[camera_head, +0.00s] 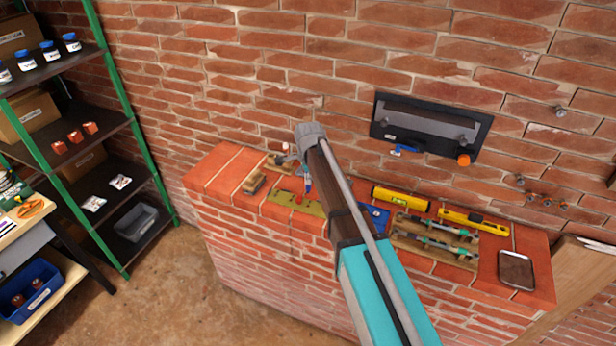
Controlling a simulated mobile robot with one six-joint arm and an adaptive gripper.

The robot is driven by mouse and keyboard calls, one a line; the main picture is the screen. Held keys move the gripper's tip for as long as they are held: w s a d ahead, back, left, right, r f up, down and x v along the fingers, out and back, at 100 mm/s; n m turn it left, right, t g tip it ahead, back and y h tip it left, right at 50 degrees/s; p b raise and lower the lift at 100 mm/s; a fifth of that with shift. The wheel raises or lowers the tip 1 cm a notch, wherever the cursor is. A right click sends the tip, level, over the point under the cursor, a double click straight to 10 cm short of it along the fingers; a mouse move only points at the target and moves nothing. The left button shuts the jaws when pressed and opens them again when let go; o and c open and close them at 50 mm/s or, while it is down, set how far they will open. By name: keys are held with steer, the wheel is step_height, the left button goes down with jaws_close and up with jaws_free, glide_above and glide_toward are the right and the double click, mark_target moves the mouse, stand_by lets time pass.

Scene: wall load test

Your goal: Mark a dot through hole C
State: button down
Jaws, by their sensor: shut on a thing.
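My arm reaches up from the lower right, and its wrist is above the left part of a brick ledge (230,172). My gripper (305,172) is mostly hidden beside and behind the arm. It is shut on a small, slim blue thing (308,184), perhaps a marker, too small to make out. Below it, an olive-yellow plate (283,198) with a small red spot lies on the ledge. I cannot tell whether the blue thing touches the plate. No lettering for hole C is readable. A dark panel (400,105) with a blue clip and an orange knob is on the brick wall.
Right of my arm, the ledge holds a yellow level (400,199), another yellow tool (473,222), a wooden tray of tools (408,247) and a dark dish (516,270). Wooden blocks (254,184) lie at left. A green-framed shelf (110,90) stands far left.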

mark_target(308, 190)
steer(key=shift+f, duration=0.2)
steer(key=shift+f+b, duration=2.5)
steer(key=shift+b, duration=0.15)
steer(key=shift+s+f+b, duration=0.1)
steer(key=shift+f+b, duration=0.7)
steer(key=shift+b, duration=0.05)
stand_by(1.4)
steer(key=shift+r, duration=0.1)
steer(key=shift+r+p, duration=2.95)
steer(key=shift+p, duration=0.1)
steer(key=shift+f, duration=0.15)
